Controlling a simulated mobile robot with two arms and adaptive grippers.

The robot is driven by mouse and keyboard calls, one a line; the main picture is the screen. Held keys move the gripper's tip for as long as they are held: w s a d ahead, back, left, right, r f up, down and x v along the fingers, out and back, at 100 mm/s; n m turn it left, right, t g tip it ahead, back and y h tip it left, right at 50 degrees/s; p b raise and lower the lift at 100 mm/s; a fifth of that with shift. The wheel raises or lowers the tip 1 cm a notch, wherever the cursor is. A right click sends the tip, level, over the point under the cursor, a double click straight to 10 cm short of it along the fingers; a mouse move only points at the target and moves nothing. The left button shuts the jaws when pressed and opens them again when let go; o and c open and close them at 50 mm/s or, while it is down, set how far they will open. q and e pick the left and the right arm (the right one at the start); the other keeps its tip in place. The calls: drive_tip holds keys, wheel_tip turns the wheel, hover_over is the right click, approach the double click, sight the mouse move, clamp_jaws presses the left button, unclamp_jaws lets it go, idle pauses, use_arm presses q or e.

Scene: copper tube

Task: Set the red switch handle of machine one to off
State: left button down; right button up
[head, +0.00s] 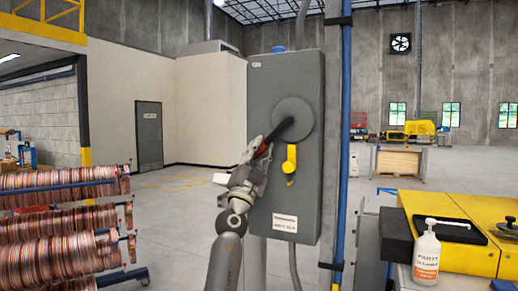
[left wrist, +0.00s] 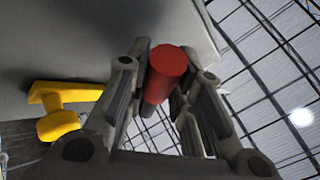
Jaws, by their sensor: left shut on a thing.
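The grey switch box (head: 262,85) stands upright in the middle of the head view. A round dark disc (head: 297,107) on its front carries the switch handle, whose black arm (head: 283,128) slants down to the left. The red end of the handle (head: 265,151) shows between the fingers of my left gripper (head: 256,158). In the left wrist view the red handle end (left wrist: 166,72) sits between both fingers (left wrist: 165,95), which are shut on it. The handle's far part is hidden in that view. My right gripper is not in view.
A yellow lever (head: 291,158) sits on the box just right of the handle and shows left of the fingers in the wrist view (left wrist: 62,108). A blue pipe (head: 344,130) runs beside the box.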

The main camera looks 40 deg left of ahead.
use_arm(q)
drive_tip(key=shift+w+d+f, duration=0.1)
drive_tip(key=shift+w+f, duration=0.05)
drive_tip(key=shift+f, duration=0.15)
drive_tip(key=c, duration=1.6)
unclamp_jaws()
drive_tip(key=shift+o, duration=0.4)
drive_tip(key=shift+r, duration=0.15)
drive_tip(key=v, duration=1.2)
drive_tip(key=shift+s, duration=0.2)
